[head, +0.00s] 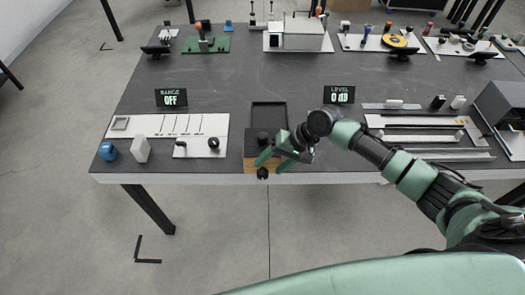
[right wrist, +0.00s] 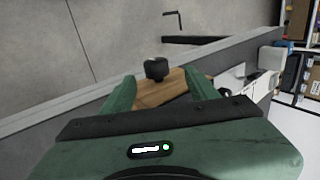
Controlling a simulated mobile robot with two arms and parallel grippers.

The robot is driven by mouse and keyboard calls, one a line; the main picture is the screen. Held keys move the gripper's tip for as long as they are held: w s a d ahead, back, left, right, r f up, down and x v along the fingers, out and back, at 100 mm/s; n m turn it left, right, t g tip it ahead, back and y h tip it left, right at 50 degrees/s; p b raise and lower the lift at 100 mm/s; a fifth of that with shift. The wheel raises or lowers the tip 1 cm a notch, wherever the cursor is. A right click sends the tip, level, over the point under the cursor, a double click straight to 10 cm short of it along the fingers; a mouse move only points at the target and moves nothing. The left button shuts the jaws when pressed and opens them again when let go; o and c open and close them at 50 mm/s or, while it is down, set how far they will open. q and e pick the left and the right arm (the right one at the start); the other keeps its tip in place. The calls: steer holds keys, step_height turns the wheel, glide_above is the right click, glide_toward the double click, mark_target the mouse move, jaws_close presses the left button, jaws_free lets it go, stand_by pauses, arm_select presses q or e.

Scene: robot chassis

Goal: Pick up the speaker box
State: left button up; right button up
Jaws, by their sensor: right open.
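A small wooden box (head: 252,168), which looks like the speaker box, sits at the table's front edge, partly hidden by my right gripper (head: 274,163). A black knob (head: 262,173) shows at its front. In the right wrist view the wooden box (right wrist: 158,95) lies between the two green fingers of my right gripper (right wrist: 163,90), with the knob (right wrist: 157,69) beyond them. The fingers are open and stand on either side of the wood. I cannot tell whether they touch it. My left gripper is not in view.
A black tray (head: 269,115) lies just behind the box. Rails and a grey cabinet (head: 502,105) are to the right. The table's middle is mostly clear.

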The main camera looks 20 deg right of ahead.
mark_target(265, 170)
steer(key=x, duration=0.4)
steer(key=shift+s+d+f+p, duration=0.1)
steer(key=shift+d+f+p, duration=0.1)
steer(key=shift+f+p, duration=0.1)
jaws_close()
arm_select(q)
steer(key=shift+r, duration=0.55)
arm_select(e)
steer(key=shift+r, duration=0.15)
steer(key=shift+r, duration=0.1)
